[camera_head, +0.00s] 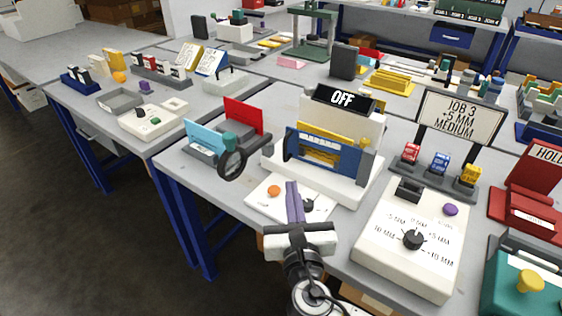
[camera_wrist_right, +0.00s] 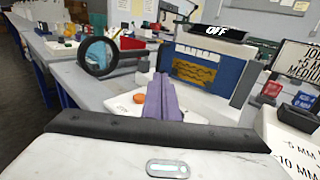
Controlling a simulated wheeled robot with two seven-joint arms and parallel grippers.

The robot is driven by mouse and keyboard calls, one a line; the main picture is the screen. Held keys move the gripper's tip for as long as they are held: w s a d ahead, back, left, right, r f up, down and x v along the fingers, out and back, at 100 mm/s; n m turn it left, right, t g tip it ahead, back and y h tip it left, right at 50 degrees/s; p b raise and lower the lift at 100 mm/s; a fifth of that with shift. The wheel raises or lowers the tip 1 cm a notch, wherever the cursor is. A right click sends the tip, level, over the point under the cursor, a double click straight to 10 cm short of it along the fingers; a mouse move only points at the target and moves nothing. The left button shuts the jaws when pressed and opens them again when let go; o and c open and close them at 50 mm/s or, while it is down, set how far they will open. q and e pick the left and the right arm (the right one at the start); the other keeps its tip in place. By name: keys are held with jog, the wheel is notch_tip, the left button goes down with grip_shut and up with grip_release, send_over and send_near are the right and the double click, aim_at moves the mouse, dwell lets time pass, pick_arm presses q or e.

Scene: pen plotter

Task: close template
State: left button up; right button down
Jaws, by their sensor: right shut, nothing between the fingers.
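The white plotter machine (camera_head: 350,125) has an OFF display (camera_head: 342,98) on top. On its front stands an upright blue frame (camera_head: 325,150) with a yellow slotted plate (camera_head: 318,146) in it, likely the template; it also shows in the wrist view (camera_wrist_right: 197,69). My right gripper (camera_head: 291,184), with purple fingers, is shut and empty. It is over a white panel (camera_head: 262,203) in front of the machine, which has an orange button (camera_head: 273,191) and a dark knob (camera_head: 309,205). The fingers appear apart from the blue frame. My left gripper is not in view.
A dark round ring on a stand (camera_head: 232,162) and holders with cyan (camera_head: 205,137) and red (camera_head: 243,115) panels are left of the machine. A white dial box (camera_head: 415,235) and colored blocks (camera_head: 440,162) are to the right. A job sign (camera_head: 462,118) stands behind.

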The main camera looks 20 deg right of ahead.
aim_at(285, 152)
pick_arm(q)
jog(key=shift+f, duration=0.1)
pick_arm(e)
jog(key=x, duration=1.1)
jog(key=shift+w, duration=0.25)
jog(key=shift+a, duration=0.1)
